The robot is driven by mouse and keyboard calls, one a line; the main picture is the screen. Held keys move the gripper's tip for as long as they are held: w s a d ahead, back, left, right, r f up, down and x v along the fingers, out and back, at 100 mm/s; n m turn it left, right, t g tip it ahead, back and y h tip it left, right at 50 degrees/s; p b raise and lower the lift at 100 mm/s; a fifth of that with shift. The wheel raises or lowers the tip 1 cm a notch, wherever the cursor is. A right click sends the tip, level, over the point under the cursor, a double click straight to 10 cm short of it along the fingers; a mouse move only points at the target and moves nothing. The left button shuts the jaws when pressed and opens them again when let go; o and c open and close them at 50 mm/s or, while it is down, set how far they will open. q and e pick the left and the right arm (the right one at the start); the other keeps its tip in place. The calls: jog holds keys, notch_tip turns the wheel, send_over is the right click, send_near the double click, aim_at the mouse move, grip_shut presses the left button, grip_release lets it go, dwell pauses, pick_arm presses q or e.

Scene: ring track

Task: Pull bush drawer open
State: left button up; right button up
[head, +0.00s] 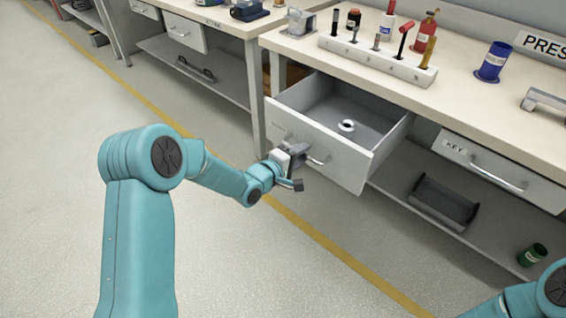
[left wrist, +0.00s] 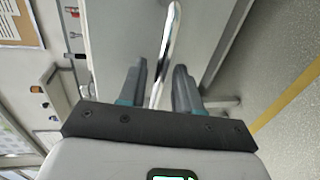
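The bush drawer (head: 330,152) stands well open under the bench in the head view. A small pale ring-shaped bush (head: 347,126) lies on its floor. Its metal handle (head: 318,161) is on the front panel, partly hidden by my left gripper (head: 299,168). In the left wrist view the handle bar (left wrist: 168,40) runs between the two fingers of the left gripper (left wrist: 160,85). The fingers are apart, with a gap visible beside the bar, so the gripper is open around or just in front of it. My right gripper is out of view.
The closed KEY drawer (head: 490,172) is at the right. A dark tray (head: 443,202) and a green can (head: 532,255) are on the lower shelf. A tool rack (head: 378,60) and a blue cup (head: 493,62) stand on the bench. The floor in front is clear.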

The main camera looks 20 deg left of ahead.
pick_arm(q)
jog(key=p+v, duration=0.1)
jog(key=v, duration=1.4)
jog(key=shift+p, duration=0.35)
jog(key=s+d+f+m+g, duration=0.1)
jog(key=s+d+f+g, duration=0.25)
jog(key=d+f, duration=0.35)
jog(key=s+d+f+m+g, duration=0.1)
jog(key=s+d+f+g, duration=0.3)
jog(key=f, duration=0.5)
jog(key=s+d+f+m+g+y, duration=0.1)
jog(key=s+f+m+g, duration=0.25)
jog(key=s, duration=0.35)
jog(key=s+f+m+g, duration=0.3)
jog(key=s+f+m, duration=0.15)
jog(key=s, duration=0.25)
notch_tip(320, 180, up, 18)
jog(key=m+p, duration=0.2)
jog(key=p, duration=1.6)
jog(key=shift+s+r, duration=0.2)
jog(key=shift+s, duration=0.05)
